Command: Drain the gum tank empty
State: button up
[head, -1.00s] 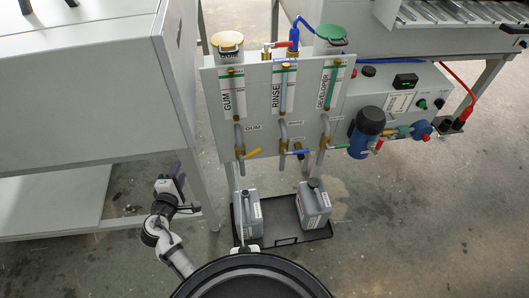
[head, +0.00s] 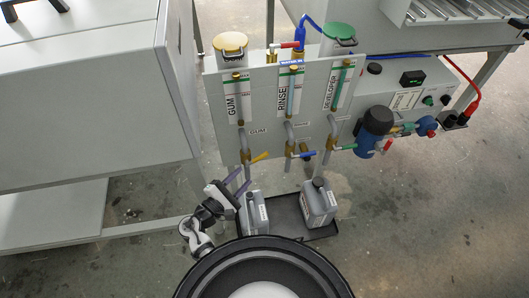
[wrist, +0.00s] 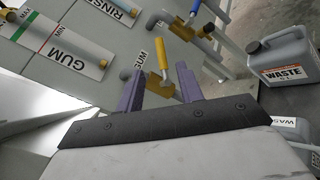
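The gum tank (head: 230,62) with a yellow lid stands behind the grey panel at left. Its GUM sight gauge (head: 238,98) is on the panel front and shows in the wrist view (wrist: 62,45). Below it is the gum drain valve with a yellow handle (head: 259,157), sticking out sideways in the head view. In the wrist view the yellow handle (wrist: 162,55) lies between and beyond my fingertips. My gripper (head: 238,181) is open, its purple fingers spread and empty (wrist: 158,82), below and left of the valve. A grey waste canister (head: 256,216) stands below, partly hidden.
A second waste canister (head: 318,203) stands on the black tray (head: 290,207). A table leg and low shelf (head: 50,215) are to the left of my arm.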

aim_at(262, 157)
jog(key=p+x, duration=0.1)
jog(key=x, duration=1.1)
grip_shut()
